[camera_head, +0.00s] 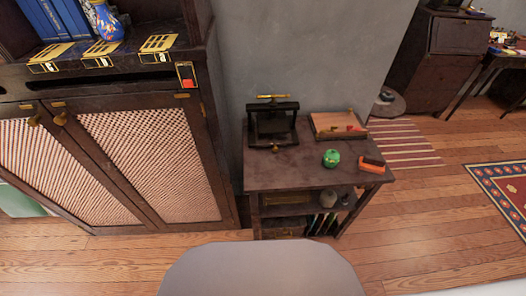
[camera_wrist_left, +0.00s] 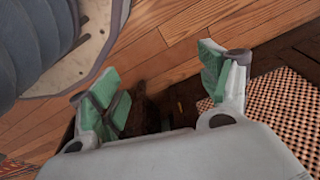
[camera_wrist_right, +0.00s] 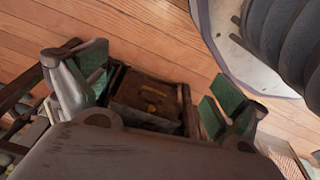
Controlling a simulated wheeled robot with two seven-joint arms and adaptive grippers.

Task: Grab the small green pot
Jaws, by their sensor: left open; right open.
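The small green pot (camera_head: 331,158) stands on the top of a dark wooden side table (camera_head: 285,176), near its front right part. No gripper touches it, and neither gripper shows in the head view. My left gripper (camera_wrist_left: 160,88) is open and empty in the left wrist view, above the wooden floor beside the cabinet. My right gripper (camera_wrist_right: 150,92) is open and empty in the right wrist view, with a dark brown wooden box-like piece with a brass handle (camera_wrist_right: 152,94) beyond its fingers. The green pot is not seen in either wrist view.
An orange-red object (camera_head: 372,164) lies right of the pot. A wooden tray (camera_head: 338,126) and a dark press (camera_head: 273,125) stand behind it. A tall cabinet (camera_head: 150,165) stands left of the table. Open floor (camera_head: 440,230) lies to the right.

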